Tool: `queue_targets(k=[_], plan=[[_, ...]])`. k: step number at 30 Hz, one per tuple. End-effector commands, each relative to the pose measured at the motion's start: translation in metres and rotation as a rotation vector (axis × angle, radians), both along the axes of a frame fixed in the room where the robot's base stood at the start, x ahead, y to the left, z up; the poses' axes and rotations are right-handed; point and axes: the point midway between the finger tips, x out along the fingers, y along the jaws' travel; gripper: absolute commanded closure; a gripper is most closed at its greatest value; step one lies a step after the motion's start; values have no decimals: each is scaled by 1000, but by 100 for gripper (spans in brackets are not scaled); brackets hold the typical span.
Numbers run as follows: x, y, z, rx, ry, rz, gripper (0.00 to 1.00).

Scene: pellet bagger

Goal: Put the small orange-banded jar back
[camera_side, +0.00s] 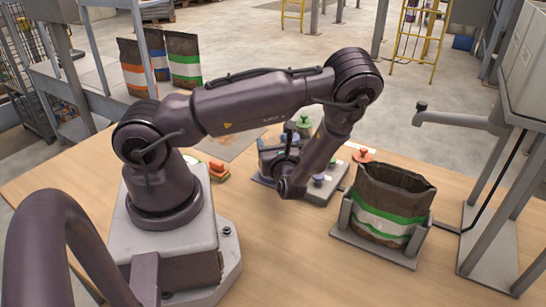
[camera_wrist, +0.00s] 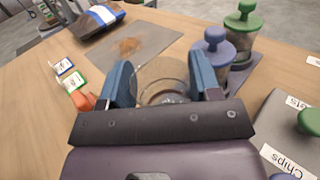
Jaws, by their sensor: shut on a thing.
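My gripper (camera_wrist: 160,74) shows in the wrist view with its blue fingers shut on a clear round jar (camera_wrist: 164,92). I look down over the jar's rim; no lid is on it in this view, and I cannot make out an orange band. Something small lies inside or under it, too unclear to tell. A blue-topped jar (camera_wrist: 212,47) and a green-topped jar (camera_wrist: 243,22) stand close to the right on a dark base (camera_wrist: 243,72). In the side view my arm hides most of the gripper and the held jar.
A grey block with labels and knobs (camera_side: 323,190) sits right of the gripper. An open brown bag (camera_side: 390,205) stands in a grey holder (camera_side: 340,233). A grey mat with an orange-brown patch (camera_wrist: 105,55) lies beyond. Coloured tags (camera_wrist: 73,82) lie at left.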

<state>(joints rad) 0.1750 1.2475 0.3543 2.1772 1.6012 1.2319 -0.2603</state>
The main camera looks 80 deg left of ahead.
Motion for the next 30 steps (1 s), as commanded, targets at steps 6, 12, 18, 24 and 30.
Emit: queue_targets(k=[6, 12, 18, 24, 30], plan=[[0, 0, -29, 0, 2, -1, 72], [0, 0, -31, 1, 1, -1, 72], [0, 0, -34, 1, 2, -2, 72], [0, 0, -34, -1, 1, -2, 17], [0, 0, -33, -1, 1, -2, 17]])
